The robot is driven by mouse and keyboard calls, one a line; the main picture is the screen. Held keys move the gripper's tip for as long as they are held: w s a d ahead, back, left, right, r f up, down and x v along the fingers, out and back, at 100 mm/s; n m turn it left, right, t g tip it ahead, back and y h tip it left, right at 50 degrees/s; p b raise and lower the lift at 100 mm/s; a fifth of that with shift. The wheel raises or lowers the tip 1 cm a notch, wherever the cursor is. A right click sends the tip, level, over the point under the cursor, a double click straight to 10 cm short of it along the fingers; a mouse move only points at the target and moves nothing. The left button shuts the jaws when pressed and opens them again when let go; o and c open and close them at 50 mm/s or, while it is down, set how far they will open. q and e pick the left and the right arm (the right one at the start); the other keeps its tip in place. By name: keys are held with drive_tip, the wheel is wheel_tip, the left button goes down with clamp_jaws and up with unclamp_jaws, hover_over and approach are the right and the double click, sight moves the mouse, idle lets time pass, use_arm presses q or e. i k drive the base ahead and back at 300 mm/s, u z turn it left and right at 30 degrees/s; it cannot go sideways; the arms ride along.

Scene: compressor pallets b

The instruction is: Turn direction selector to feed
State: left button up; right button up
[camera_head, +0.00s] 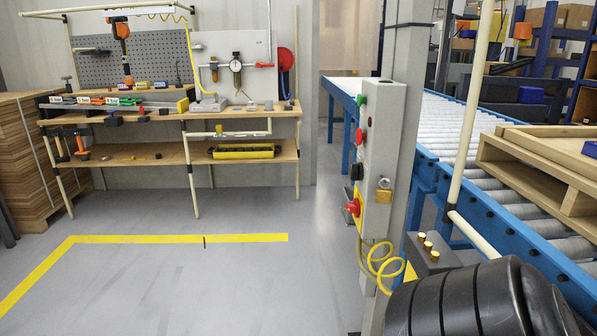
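A grey control box (378,165) is fixed to the side of a grey post. On its left-facing panel, seen at a steep angle, are a green button (360,100), a red button (360,135), a black knob (356,170) and a large red mushroom button (353,207) on yellow. The black knob looks like the direction selector; its pointing direction and any feed label cannot be read from here. A brass padlock (383,190) hangs on the box's front face. Neither of my grippers is in view.
A blue-framed roller conveyor (440,170) runs behind the post, with a wooden pallet (545,165) on it. A black ribbed rounded object (480,303) fills the lower right. A workbench (230,122) stands back left. The grey floor (220,205) before the box is open.

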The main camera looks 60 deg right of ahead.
sight(356, 168)
drive_tip(key=z, duration=0.3)
drive_tip(key=i, duration=2.2)
drive_tip(key=z, duration=1.3)
drive_tip(key=i, duration=1.55)
drive_tip(key=z, duration=1.65)
